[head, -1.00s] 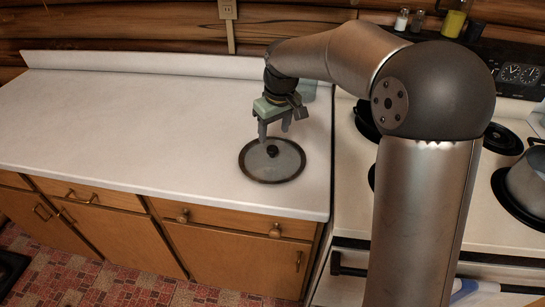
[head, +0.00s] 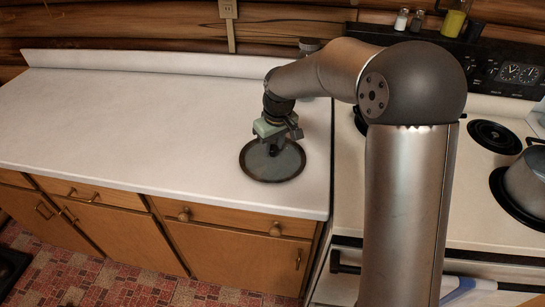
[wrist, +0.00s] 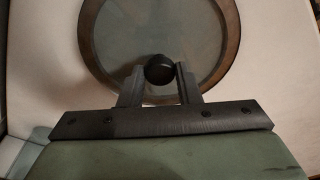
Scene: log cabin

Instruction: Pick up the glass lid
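The glass lid (head: 287,165) is a round pane with a brown rim and a dark knob, lying flat on the white counter near its right end. In the wrist view the lid (wrist: 112,40) fills the upper middle, with its knob (wrist: 159,68) between my fingertips. My gripper (head: 273,148) is over the lid's middle, pointing down. In the wrist view my gripper (wrist: 160,75) has its fingers drawn close together, one on each side of the knob, and looks shut on it. The lid appears to rest on the counter.
The white counter (head: 130,120) is clear to the left of the lid. A stove (head: 470,210) stands to the right, with a pot (head: 525,180) on it. A glass jar (head: 309,46) stands behind my arm near the wall.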

